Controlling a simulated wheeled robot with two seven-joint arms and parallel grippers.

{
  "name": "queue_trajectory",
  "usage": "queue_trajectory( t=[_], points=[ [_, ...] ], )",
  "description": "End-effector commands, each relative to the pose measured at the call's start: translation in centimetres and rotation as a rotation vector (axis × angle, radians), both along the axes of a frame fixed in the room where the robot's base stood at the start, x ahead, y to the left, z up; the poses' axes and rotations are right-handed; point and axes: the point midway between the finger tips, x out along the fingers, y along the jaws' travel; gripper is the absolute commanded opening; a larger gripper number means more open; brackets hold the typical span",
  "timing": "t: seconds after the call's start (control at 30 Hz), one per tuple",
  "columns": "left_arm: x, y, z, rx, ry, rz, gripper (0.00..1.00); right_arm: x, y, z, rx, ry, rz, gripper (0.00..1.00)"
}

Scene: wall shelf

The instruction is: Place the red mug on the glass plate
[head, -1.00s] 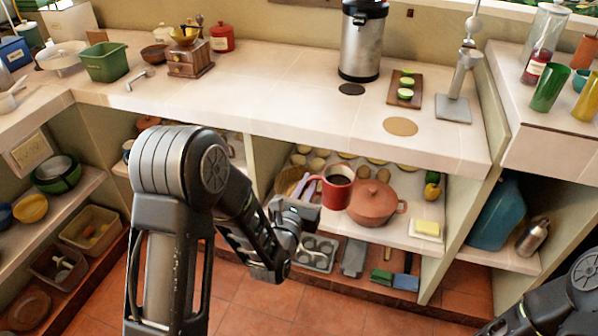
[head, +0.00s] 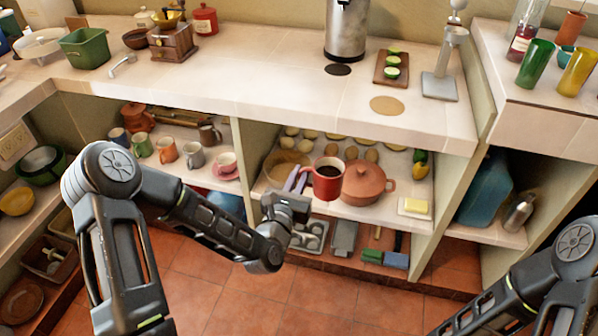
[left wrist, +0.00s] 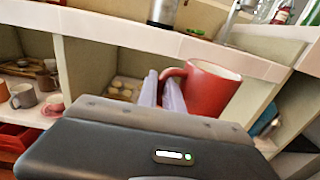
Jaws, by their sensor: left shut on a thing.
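The red mug (head: 322,185) is upright, with a dark inside, in front of the shelf opening under the counter. My left gripper (head: 297,182) is shut on its handle, to the left of its body. In the left wrist view the mug (left wrist: 210,90) is at the pale fingertips (left wrist: 166,92), and its handle is between them. I cannot make out a glass plate in either view. My right gripper is out of view; only part of my right arm shows at the lower right.
A terracotta pot (head: 368,186) stands on the shelf behind the mug. Several mugs stand on the left shelf, including an orange one (head: 166,150).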

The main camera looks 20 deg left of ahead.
Motion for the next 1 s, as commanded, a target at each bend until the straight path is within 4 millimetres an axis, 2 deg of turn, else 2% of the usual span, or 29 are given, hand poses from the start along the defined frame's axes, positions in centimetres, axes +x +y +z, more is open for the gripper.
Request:
queue_trajectory(
  t=[0.33, 0.8, 1.0],
  points=[
    [-0.3, -0.7, -1.2, -0.006, -0.002, -0.011, 0.0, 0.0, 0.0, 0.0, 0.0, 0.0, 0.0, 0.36],
    [-0.1, -1.0, -0.2, 0.001, -0.006, -0.018, 0.0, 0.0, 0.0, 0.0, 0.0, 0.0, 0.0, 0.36],
    [0.2, -0.2, 0.7, -0.003, -0.004, -0.001, 0.0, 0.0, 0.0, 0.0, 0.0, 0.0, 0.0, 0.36]
  ],
)
